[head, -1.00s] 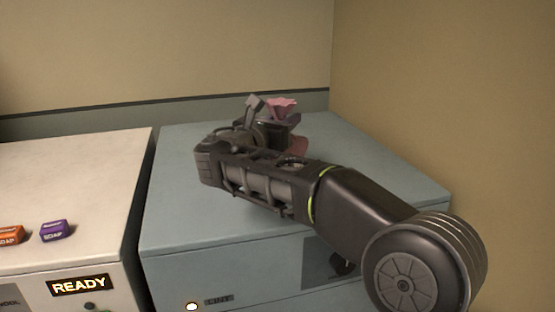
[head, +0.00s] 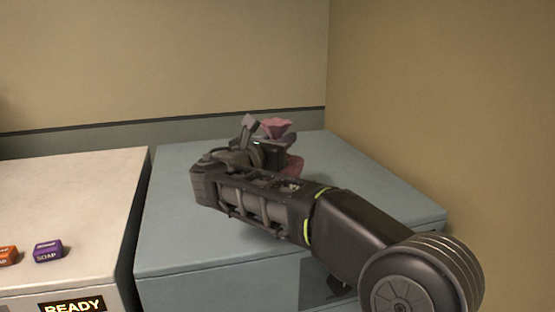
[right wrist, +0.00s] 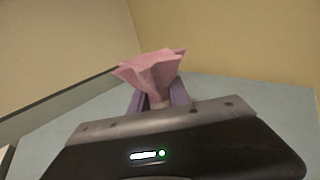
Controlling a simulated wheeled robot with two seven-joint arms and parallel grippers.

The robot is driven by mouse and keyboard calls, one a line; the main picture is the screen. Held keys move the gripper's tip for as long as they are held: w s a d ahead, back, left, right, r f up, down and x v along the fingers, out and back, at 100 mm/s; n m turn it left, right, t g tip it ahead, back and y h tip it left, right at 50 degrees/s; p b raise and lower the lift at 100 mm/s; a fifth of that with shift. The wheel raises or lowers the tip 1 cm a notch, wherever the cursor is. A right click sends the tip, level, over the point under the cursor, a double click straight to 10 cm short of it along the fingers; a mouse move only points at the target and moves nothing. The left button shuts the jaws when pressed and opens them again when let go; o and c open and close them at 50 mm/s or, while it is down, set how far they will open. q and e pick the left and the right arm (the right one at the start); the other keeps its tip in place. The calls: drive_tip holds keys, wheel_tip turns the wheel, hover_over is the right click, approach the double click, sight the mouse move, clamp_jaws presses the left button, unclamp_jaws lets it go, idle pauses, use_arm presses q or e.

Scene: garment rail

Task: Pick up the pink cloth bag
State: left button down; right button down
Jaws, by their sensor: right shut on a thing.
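The pink cloth bag (head: 276,127) is at the blue-grey machine's top, near its back. Its gathered, flared top stands above my right gripper (head: 272,144), and part of its body (head: 293,165) shows below and to the right of the gripper. In the right wrist view the bag's flared neck (right wrist: 152,72) rises between the purple fingers of my right gripper (right wrist: 159,100), which are shut on it. The lower bag is mostly hidden by the gripper and my right arm. I cannot tell whether the bag touches the machine top. My left gripper is not in view.
The blue-grey machine top (head: 190,230) is otherwise clear. A white machine (head: 70,200) with a READY sign stands to the left, with a purple soap box (head: 48,251) and an orange box (head: 7,256) on it. Walls close off the back and right.

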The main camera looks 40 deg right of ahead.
wheel_tip(320, 180, up, 10)
idle(0.5)
idle(0.6)
